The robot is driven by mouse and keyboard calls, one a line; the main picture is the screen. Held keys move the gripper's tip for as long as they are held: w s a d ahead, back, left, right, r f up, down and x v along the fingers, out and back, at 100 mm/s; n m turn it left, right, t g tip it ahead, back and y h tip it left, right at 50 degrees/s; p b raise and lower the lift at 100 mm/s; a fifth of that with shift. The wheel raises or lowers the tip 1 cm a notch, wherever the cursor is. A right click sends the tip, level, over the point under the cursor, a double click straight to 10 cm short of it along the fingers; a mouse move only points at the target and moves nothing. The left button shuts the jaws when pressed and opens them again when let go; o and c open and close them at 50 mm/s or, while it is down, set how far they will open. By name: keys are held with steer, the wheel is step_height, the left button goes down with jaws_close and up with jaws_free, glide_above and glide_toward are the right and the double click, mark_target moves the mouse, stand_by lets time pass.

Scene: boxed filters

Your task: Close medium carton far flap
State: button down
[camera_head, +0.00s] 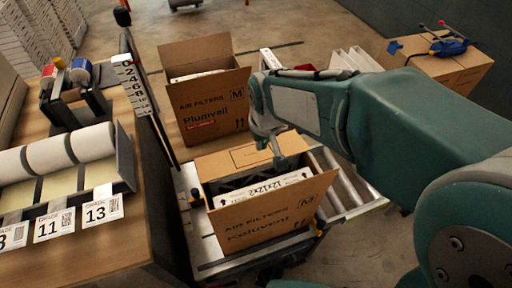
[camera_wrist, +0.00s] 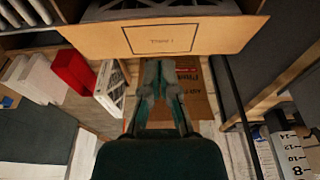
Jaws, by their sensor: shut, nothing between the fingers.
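The near carton (camera_head: 262,222) is brown, marked AIR FILTERS and M, and holds a white-edged filter (camera_head: 262,188). Its near flap stands out towards me. Its far flap (camera_head: 238,158), with a printed rectangle, lies at the back of the opening; its exact tilt is unclear. In the wrist view the far flap (camera_wrist: 110,39) spans the top of the picture, with filter pleats beyond its edge. My gripper (camera_head: 277,156) is shut and empty, pointing down by the right part of the far flap. In the wrist view my gripper (camera_wrist: 158,72) is just below the flap; contact is unclear.
A second open carton (camera_head: 208,108), marked Plumveil and M, stands just behind. A measuring post (camera_head: 135,88) and a bench (camera_head: 122,238) with filter rolls (camera_head: 55,152) are at left. A roller conveyor (camera_head: 342,190) lies at right. A closed carton (camera_head: 447,70) stands at far right.

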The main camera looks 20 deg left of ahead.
step_height(320, 180, up, 4)
steer(key=s+d, duration=0.2)
steer(key=g+h, duration=0.3)
steer(key=g, duration=0.1)
glide_toward(260, 164)
steer(key=x, duration=0.8)
steer(key=shift+w+a, duration=0.1)
steer(key=shift+w, duration=0.05)
steer(key=shift+x, duration=1.4)
steer(key=shift+r, duration=0.2)
